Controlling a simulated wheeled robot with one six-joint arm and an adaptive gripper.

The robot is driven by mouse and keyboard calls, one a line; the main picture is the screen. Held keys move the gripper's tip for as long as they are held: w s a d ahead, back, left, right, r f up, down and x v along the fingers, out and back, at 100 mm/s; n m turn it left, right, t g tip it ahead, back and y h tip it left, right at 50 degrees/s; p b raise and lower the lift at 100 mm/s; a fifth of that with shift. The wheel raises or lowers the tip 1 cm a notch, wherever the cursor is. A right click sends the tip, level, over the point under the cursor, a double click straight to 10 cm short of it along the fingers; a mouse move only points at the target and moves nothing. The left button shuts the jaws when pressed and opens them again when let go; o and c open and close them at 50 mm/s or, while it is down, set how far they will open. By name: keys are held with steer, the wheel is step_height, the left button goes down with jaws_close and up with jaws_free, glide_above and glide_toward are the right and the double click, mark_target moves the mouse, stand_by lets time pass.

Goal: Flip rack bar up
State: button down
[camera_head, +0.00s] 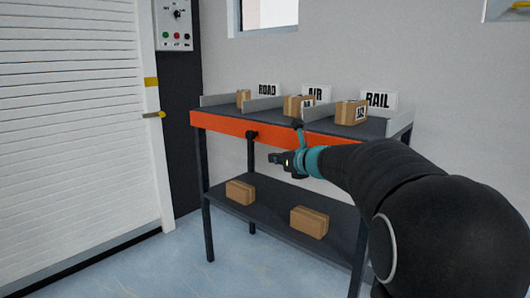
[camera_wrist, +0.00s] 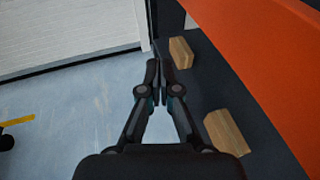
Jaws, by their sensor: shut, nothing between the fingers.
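The rack (camera_head: 280,215) has an upper deck and a lower shelf. A long orange bar (camera_head: 225,125) runs along its upper front edge, with a dark round knob (camera_head: 252,135) near its middle. My gripper (camera_head: 275,158) is shut and empty, held in front of the rack just below the orange bar and apart from it. In the wrist view, my gripper's fingertips (camera_wrist: 159,75) are together over the floor beside the lower shelf. The orange bar (camera_wrist: 250,45) crosses the upper right there. My arm hides the rack's right front.
Cartons lie on the lower shelf, at left (camera_head: 240,192) and right (camera_head: 309,222). More cartons stand on the upper deck before the ROAD (camera_head: 268,89), AIR (camera_head: 315,94) and RAIL (camera_head: 377,100) signs. A white shutter (camera_head: 75,120) is at left.

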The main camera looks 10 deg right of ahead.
mark_target(254, 133)
steer(key=w+a+r, duration=0.1)
steer(key=w+a, duration=0.3)
steer(key=w, duration=0.6)
steer(key=shift+r+p, duration=0.15)
steer(key=shift+p, duration=0.25)
steer(key=shift+w, duration=0.1)
